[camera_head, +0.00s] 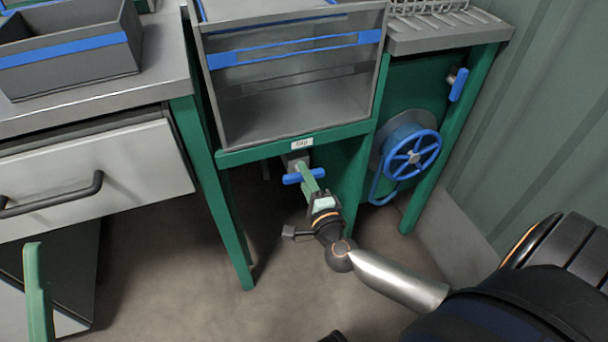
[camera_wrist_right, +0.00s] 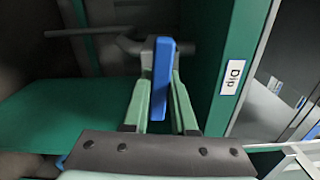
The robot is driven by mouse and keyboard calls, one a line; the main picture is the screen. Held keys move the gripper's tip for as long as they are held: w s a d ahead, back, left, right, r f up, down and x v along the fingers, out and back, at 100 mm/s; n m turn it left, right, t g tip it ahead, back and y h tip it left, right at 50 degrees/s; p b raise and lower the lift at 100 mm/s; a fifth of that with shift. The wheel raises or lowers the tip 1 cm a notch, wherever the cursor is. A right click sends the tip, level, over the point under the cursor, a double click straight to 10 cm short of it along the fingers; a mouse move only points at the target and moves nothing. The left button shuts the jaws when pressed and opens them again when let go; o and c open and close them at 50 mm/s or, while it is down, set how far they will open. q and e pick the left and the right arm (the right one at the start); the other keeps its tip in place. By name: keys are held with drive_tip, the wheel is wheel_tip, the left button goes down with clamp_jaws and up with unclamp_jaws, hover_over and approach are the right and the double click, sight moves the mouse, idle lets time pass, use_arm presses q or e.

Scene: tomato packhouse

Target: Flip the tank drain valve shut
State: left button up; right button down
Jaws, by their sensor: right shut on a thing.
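The dip tank (camera_head: 222,110) is a grey, open box with a see-through front, set in a green frame. Under its "Dip" label is the drain valve, with a blue handle (camera_head: 291,179) on a short grey pipe. My right gripper (camera_head: 306,178) reaches up from below with its green fingers at that handle. In the right wrist view, the blue handle (camera_wrist_right: 161,75) stands between the two fingers, which are shut on it. The fingers hide part of the handle in the head view. One green finger, likely of my left gripper (camera_head: 38,290), shows at the left edge; its opening cannot be told.
A blue handwheel (camera_head: 412,154) and another blue lever (camera_head: 458,85) are to the right on the green frame. A green leg (camera_head: 215,200) stands left of my right gripper. A bench with a drawer (camera_head: 100,180) and a grey crate (camera_head: 70,70) is at the left. The floor below is clear.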

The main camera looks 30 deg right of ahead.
drive_tip(key=shift+r+n+p, duration=0.2)
drive_tip(key=shift+n+p, duration=0.3)
drive_tip(key=shift+p, duration=0.4)
drive_tip(key=shift+f, duration=0.15)
drive_tip(key=shift+n, duration=0.3)
drive_tip(key=c, duration=0.7)
unclamp_jaws()
